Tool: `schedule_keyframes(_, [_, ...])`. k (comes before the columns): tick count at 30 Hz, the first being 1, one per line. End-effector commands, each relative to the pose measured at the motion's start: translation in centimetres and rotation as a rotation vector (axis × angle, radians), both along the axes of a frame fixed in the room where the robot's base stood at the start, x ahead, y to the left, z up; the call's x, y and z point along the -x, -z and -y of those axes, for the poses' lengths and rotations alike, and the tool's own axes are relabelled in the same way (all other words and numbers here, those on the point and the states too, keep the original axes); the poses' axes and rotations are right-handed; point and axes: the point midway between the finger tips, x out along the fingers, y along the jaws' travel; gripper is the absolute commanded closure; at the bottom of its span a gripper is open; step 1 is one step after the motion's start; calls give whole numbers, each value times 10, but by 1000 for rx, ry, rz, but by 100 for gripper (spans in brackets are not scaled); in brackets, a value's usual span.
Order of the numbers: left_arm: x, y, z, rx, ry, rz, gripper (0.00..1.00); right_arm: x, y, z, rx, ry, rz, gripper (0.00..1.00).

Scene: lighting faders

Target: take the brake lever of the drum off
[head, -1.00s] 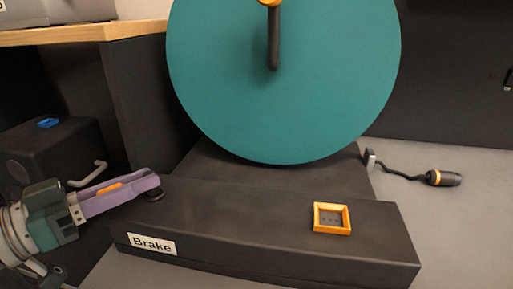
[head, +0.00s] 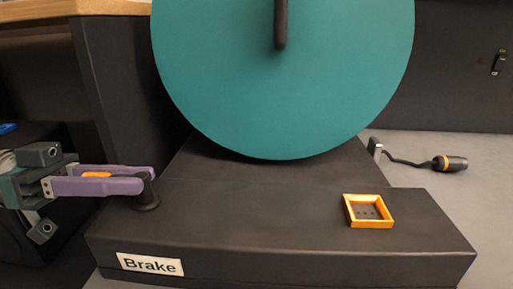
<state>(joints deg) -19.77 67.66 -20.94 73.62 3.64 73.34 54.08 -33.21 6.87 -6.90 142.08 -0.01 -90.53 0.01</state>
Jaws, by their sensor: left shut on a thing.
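The teal drum (head: 285,90) stands upright behind a dark base (head: 260,215) whose front left carries a white "Brake" label (head: 150,264). The brake lever (head: 148,197) is a short dark post at the left end of the base's top, above the label. My left gripper (head: 148,178) comes in from the left with purple fingers, shut on the lever's upper part. The fingers hide part of the lever, and an orange piece (head: 97,174) shows between them. My right gripper is not in view.
An orange square frame (head: 368,211) with a dark inside sits on the base's right part. A dark crank handle (head: 281,25) hangs on the drum's face. A black and orange plug-like handle (head: 450,163) on a cable lies at the right. A wooden-topped cabinet (head: 70,9) stands upper left.

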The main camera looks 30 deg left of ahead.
Motion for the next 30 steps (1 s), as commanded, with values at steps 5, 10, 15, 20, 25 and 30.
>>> schedule_keyframes(5, [0,3,0,0,62,-1,100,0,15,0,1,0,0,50])
schedule_keyframes(10, [0,1,0,1,91,-3,100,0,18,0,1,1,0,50])
schedule_keyframes(15, [0,1,0,1,98,-4,100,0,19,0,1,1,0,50])
schedule_keyframes(20, [0,0,0,2,99,-4,100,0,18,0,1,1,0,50])
schedule_keyframes(25, [0,0,0,1,98,-3,68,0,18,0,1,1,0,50])
schedule_keyframes(30, [0,0,0,0,98,-2,49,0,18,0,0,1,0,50])
